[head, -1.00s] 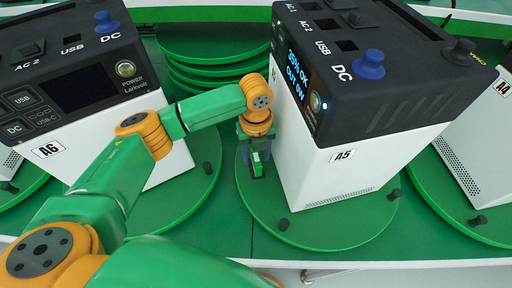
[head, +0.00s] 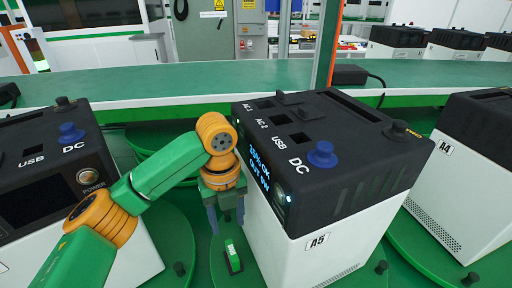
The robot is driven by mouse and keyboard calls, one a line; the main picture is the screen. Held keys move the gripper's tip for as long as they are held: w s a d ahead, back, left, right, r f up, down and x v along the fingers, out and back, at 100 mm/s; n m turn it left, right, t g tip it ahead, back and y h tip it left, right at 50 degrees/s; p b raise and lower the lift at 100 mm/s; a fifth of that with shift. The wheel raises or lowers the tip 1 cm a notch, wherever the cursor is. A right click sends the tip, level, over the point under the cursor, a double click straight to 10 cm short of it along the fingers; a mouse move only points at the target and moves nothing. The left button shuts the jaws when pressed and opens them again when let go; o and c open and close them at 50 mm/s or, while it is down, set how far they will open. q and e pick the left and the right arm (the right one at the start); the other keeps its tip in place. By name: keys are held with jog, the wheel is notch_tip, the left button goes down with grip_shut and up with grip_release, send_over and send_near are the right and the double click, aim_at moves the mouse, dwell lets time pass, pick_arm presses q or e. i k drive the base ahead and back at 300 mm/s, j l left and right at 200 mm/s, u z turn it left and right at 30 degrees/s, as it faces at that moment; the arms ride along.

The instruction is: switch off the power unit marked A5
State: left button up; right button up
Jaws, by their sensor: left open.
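The A5 power unit (head: 345,195) stands upright at centre, white with a black top and a blue DC knob (head: 322,154). Its label (head: 317,242) reads A5. Its screen (head: 259,166) is lit and appears to read 35% OK, OUT 0W. The power button (head: 282,196) beside the screen has a small light glowing. My left gripper (head: 227,216) is open and empty, pointing down just left of the unit's screen face, apart from the button as far as I can tell. My right gripper is out of view.
The unit stands on a green turntable (head: 381,268) with a small green-and-black item (head: 233,257) lying on it below my gripper. Another unit (head: 118,245) stands left, the A4 unit (head: 465,180) right. A green counter (head: 170,82) runs behind.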

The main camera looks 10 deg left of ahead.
aim_at(277, 194)
jog(key=k, duration=1.5)
